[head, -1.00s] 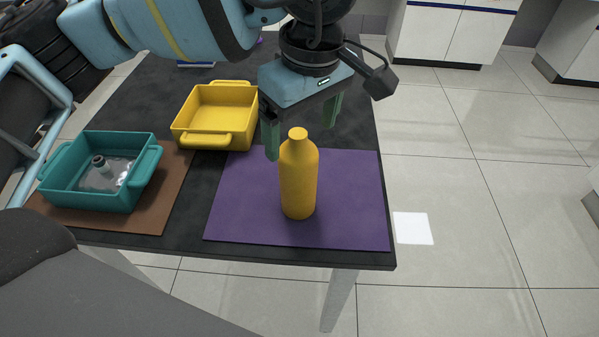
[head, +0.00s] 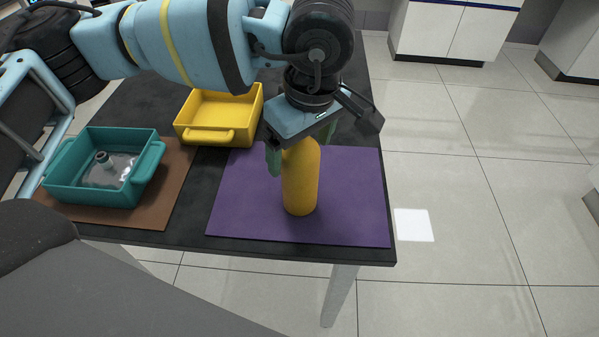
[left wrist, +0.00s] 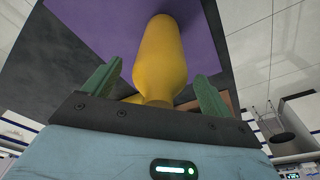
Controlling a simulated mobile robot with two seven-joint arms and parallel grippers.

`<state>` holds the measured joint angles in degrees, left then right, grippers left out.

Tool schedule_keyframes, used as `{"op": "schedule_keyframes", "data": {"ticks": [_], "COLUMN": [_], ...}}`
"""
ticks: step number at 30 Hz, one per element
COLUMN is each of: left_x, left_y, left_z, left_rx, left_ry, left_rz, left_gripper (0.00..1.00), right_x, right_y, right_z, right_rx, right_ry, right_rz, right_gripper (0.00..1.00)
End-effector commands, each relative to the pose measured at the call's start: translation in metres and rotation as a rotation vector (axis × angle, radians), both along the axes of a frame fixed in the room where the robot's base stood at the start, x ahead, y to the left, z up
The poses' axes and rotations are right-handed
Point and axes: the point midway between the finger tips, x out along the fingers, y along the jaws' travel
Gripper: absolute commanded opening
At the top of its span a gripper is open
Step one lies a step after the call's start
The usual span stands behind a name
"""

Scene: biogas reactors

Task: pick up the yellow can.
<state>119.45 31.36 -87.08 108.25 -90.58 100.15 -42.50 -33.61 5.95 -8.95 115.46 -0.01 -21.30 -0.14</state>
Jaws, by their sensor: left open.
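The yellow can (head: 300,185), shaped like a bottle, stands upright on the purple mat (head: 240,205). My left gripper (head: 302,158) is above it and open, with one green finger at the left of the can's upper part and the other partly hidden behind it. The gripper's palm covers the can's top in the head view. In the left wrist view the yellow can (left wrist: 160,55) lies between the two green fingers (left wrist: 156,95), with a gap on each side. My right gripper is not in view.
A yellow bin (head: 205,136) stands behind and left of the mat. A teal bin (head: 95,192) holding a clear bottle (head: 108,172) sits on a brown mat (head: 168,205) at the left. The dark table (head: 240,246) ends just right of the purple mat.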

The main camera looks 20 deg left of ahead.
Motion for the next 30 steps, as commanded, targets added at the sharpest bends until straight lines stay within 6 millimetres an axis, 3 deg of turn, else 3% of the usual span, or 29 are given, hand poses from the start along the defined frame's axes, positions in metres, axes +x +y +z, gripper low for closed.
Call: {"op": "schedule_keyframes", "data": {"ticks": [4,12,27,30], "left_x": [0.001,0.001,0.001,0.001], "left_y": [0.002,0.003,0.003,0.003], "left_z": [-0.015,-0.018,-0.017,-0.017], "left_rx": [0.0,0.0,-0.001,-0.001], "left_ry": [0.0,0.0,-0.001,-0.002], "left_rz": [0.001,0.0,0.001,0.001], "left_gripper": [0.84,0.84,0.2,0.11], "right_x": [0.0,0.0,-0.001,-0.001], "right_y": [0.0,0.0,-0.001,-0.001], "right_z": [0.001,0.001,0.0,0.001], "right_rx": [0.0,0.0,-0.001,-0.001], "right_ry": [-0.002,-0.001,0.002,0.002], "right_rz": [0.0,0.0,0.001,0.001], "right_gripper": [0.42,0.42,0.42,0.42]}}
